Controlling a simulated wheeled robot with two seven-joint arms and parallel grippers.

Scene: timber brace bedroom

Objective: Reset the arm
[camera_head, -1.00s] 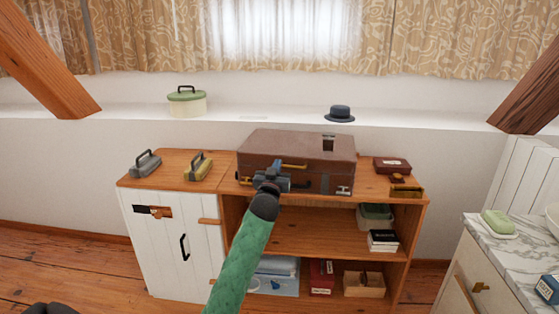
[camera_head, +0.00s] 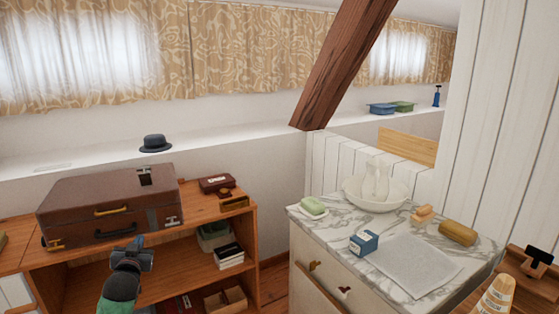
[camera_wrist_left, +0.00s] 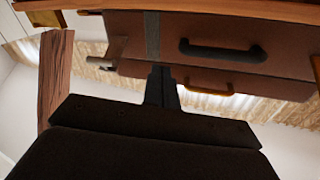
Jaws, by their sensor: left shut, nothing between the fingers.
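My left gripper (camera_head: 133,254) is in the lower left of the head view, at the end of my green arm. It is in front of the wooden shelf unit (camera_head: 180,262), below the brown suitcase (camera_head: 75,205) on its top. In the left wrist view the gripper (camera_wrist_left: 160,75) has its fingers together with nothing between them. The suitcase (camera_wrist_left: 215,28) shows there beyond the fingertips, with a dark handle and an orange-brown one. My right gripper shows in neither view.
A slanted timber (camera_head: 340,65) stands behind. A hat (camera_head: 155,143) sits on the ledge. Floor shows between the shelf and cabinet.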

